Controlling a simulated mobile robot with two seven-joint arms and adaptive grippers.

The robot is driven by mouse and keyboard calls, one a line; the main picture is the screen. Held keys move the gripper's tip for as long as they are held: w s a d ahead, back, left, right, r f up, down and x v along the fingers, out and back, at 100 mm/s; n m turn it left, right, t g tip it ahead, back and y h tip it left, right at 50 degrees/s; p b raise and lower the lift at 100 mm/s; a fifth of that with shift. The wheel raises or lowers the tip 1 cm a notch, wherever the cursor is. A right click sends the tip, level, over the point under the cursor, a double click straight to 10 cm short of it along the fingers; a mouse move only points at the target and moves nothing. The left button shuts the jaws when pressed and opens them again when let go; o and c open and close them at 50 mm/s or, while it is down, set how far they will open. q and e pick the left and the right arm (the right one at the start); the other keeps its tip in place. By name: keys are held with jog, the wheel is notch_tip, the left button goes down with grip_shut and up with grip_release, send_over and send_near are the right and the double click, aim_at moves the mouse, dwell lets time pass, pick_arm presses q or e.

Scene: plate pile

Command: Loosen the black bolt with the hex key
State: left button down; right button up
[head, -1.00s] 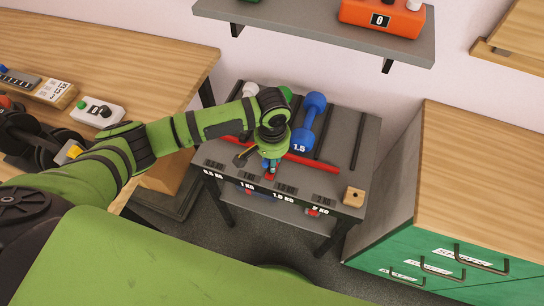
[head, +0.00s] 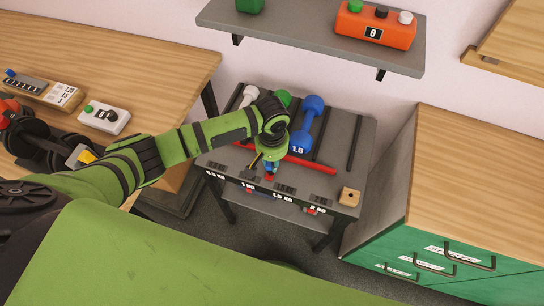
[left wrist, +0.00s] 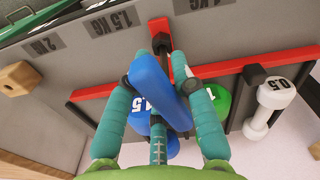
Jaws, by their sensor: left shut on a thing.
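My left gripper (head: 270,166) is over the front of the grey dumbbell rack (head: 340,140). In the left wrist view, its teal fingers (left wrist: 160,88) close around a blue handle (left wrist: 152,78), which I take to be the hex key's. A black piece (left wrist: 162,43), probably the black bolt, sits at the handle's far end by a red bracket (left wrist: 158,27). Whether key and bolt are engaged cannot be told. A red bar (head: 318,164) runs across the rack. Another black piece (left wrist: 254,75) is on the bar to the right in the wrist view. My right gripper is not seen.
A blue 1.5 dumbbell (head: 304,135), a green one (head: 284,98) and a white one (head: 250,95) lie on the rack close to my gripper. A wooden block (head: 348,197) is at its front right corner. A shelf (head: 310,38) hangs above; a green-drawered cabinet (head: 475,185) stands right.

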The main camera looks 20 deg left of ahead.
pick_arm(q)
jog(key=shift+r+n+p, duration=0.1)
jog(key=shift+n+p, duration=1.85)
jog(key=shift+n, duration=0.15)
jog(key=n+p, duration=0.3)
jog(key=shift+w+a+n, duration=0.1)
jog(key=shift+n, duration=0.3)
jog(key=n+p, duration=0.2)
jog(key=n, duration=0.1)
jog(key=shift+n, duration=0.6)
jog(key=shift+w+a+n, duration=0.1)
jog(key=shift+w+n, duration=0.05)
jog(key=shift+n, duration=0.45)
jog(key=c, duration=1)
grip_release()
jog(key=shift+o, duration=0.2)
